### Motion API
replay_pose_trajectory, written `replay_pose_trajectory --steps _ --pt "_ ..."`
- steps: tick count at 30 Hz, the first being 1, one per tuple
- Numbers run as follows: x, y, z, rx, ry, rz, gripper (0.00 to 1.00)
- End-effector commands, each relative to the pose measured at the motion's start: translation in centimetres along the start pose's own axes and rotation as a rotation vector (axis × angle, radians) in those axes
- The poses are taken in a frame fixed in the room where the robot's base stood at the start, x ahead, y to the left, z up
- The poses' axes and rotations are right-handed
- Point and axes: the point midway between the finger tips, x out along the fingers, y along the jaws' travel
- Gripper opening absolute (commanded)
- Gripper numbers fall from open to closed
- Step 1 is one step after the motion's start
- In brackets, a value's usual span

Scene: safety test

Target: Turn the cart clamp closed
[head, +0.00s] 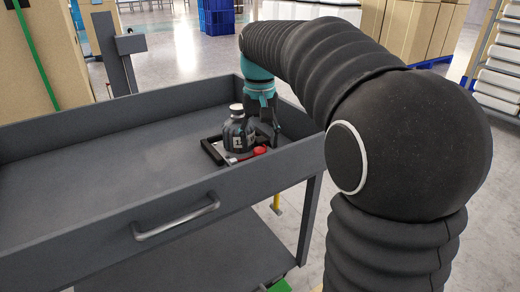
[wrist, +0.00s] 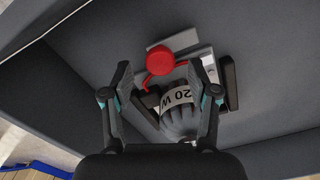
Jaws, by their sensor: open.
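The cart clamp sits in the grey cart tray (head: 90,150). It has a red handle with a round knob (wrist: 160,63), a light metal plate and dark frame bars. The red part also shows in the head view (head: 259,151), low beside the bottle. A dark bottle (head: 238,133) with a white label stands upright within the clamp frame; it also shows in the wrist view (wrist: 180,120). My gripper (wrist: 160,72) is open, and in the wrist view the red knob appears between its fingertips. Contact cannot be told.
The tray's raised walls surround the clamp closely on the right side. A metal handle (head: 178,217) is on the cart's near wall. The left of the tray is empty. Boxes (head: 415,28), blue crates (head: 216,17) and a rack (head: 497,80) stand beyond the cart.

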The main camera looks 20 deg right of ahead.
Motion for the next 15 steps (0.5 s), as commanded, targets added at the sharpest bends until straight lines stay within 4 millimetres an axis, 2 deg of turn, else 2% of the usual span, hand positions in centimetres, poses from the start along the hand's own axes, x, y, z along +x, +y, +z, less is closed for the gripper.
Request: replay_pose_trajectory --steps 1,6,15 --pt "0.7 0.0 0.1 0.000 -0.002 0.000 0.60" --pt "1.8 0.0 0.0 0.000 -0.001 0.000 0.60" --pt "1.9 0.0 0.0 -0.001 0.000 0.000 0.60"
